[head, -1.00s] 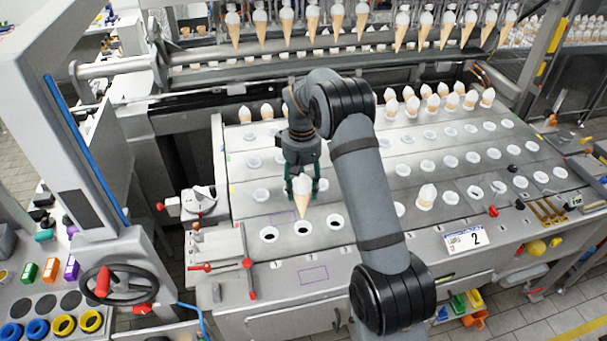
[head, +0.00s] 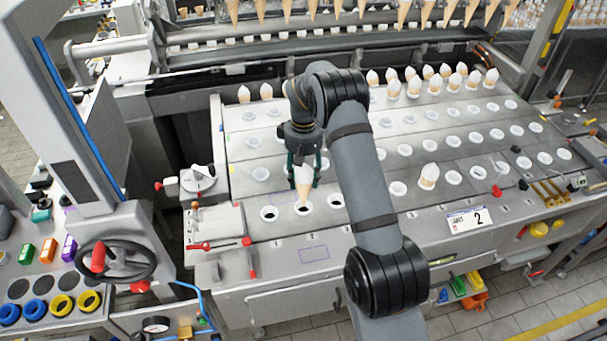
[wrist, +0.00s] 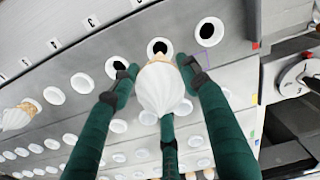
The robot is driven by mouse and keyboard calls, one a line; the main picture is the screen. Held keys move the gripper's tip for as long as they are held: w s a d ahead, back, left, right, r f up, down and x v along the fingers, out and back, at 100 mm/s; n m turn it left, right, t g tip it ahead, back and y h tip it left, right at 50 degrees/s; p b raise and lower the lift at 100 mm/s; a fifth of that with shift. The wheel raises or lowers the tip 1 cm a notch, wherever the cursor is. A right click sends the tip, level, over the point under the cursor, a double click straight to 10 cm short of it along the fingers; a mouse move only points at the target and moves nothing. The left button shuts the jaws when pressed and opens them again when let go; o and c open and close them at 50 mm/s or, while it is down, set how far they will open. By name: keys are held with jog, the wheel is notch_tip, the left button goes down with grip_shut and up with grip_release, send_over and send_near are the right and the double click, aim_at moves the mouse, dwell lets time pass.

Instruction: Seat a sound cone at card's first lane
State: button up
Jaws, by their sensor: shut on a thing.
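My gripper (head: 303,182) is shut on a white-topped cone (head: 302,190), which hangs point down at the front row of the bench. The cone's tip is at or just above the second socket from the left (head: 304,208); I cannot tell whether it has entered. In the wrist view the white top of the cone (wrist: 160,90) sits between the green fingers and hides most of its body; the dark opening of that socket (wrist: 157,47) shows just beyond it. The card (head: 469,220) on the front edge reads 2.
Open sockets flank it at left (head: 269,213) and right (head: 335,201). Another cone (head: 428,177) stands farther right. Several cones (head: 440,80) stand in the back rows, and more hang from an overhead rack. A red-handled lever (head: 249,243) lies at front left.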

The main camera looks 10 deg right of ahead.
aim_at(303, 197)
jog(key=shift+f+b, duration=3.45)
jog(key=shift+f, duration=1.25)
jog(key=o, duration=0.9)
jog(key=shift+r, duration=0.1)
notch_tip(303, 197, up, 12)
jog(key=shift+f, duration=0.1)
